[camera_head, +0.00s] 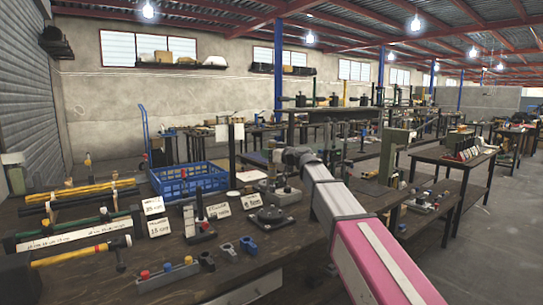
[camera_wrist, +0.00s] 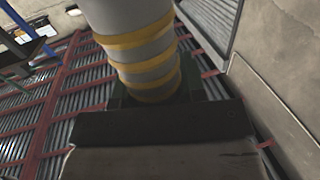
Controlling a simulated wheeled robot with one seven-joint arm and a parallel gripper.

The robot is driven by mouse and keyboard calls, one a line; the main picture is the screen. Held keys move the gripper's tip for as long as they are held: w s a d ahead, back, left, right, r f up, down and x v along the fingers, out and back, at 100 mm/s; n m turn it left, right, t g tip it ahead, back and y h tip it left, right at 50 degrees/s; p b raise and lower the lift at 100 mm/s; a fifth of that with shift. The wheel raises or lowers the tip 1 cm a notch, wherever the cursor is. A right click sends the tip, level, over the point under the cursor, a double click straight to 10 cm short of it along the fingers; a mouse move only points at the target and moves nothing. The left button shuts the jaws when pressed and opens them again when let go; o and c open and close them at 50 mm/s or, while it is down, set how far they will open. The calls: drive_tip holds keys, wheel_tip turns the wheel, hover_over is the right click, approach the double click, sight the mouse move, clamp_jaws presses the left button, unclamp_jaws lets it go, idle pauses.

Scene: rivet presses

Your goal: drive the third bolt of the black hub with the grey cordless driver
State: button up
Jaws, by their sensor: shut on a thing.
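My gripper (camera_head: 274,175) is over the right part of the near bench, small and dark in the head view. In the wrist view a grey cylinder with yellow bands (camera_wrist: 138,45) stands between dark blocks, and my gripper is shut on it. I cannot tell for certain that it is the cordless driver; its far end is out of frame. A black hub on a square plate (camera_head: 271,218) lies on the bench, just nearer than my gripper. Its bolts are too small to tell apart. A grey strip with red and blue pegs (camera_head: 167,274) lies at the front.
A blue crate (camera_head: 188,181) stands behind the white label cards (camera_head: 159,226). A yellow-handled hammer (camera_head: 80,257) and several rods lie at the left. Dark clamps (camera_head: 227,251) lie near the front edge. Other benches stand behind, with open floor at the right.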

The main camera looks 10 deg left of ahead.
sight(269, 170)
drive_tip(key=shift+f, duration=3.75)
idle(1.7)
idle(0.7)
